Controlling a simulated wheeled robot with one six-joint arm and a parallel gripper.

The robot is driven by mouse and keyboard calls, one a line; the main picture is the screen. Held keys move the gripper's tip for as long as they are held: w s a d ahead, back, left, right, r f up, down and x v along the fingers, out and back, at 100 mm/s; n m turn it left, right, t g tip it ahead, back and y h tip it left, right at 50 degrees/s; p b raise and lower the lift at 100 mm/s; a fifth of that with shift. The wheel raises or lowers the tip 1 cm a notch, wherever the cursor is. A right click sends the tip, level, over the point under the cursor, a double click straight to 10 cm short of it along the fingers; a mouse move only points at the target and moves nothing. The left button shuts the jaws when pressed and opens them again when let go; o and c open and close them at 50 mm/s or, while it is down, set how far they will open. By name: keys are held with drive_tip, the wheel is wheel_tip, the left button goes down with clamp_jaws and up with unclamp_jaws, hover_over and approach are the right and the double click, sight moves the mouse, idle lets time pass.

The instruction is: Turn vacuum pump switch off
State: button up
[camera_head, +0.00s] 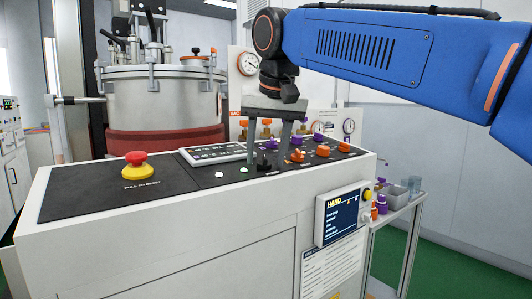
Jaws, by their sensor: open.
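My gripper (267,162) points down over the sloped black control panel (90,187), open, with one finger on each side of a small black switch (264,161). I cannot tell whether the fingers touch the switch or the panel. Orange knobs (323,151) and purple knobs (318,137) stand to the right of the gripper; one orange knob (297,156) is close beside the right finger. The labels are too small to read, so I cannot tell which control is the vacuum pump switch or how it is set.
A red emergency-stop button (136,158) on a yellow base is at the panel's left. A steel vessel (165,100) stands behind the console. A blue screen (342,215) and a cart (398,201) with small items are at the right.

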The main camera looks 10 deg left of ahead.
drive_tip(key=c, duration=1.1)
drive_tip(key=shift+o, duration=0.2)
drive_tip(key=shift+n, duration=0.3)
drive_tip(key=n+g+y, duration=0.1)
drive_tip(key=n, duration=0.4)
drive_tip(key=shift+w+d+n, duration=0.1)
drive_tip(key=shift+d+n, duration=0.05)
drive_tip(key=shift+n, duration=0.15)
drive_tip(key=n+g, duration=0.1)
drive_tip(key=n, duration=0.4)
drive_tip(key=shift+w+n+y, duration=0.1)
drive_tip(key=shift+n+y, duration=0.2)
drive_tip(key=shift+y, duration=0.1)
drive_tip(key=o, duration=1.1)
drive_tip(key=shift+c, duration=0.2)
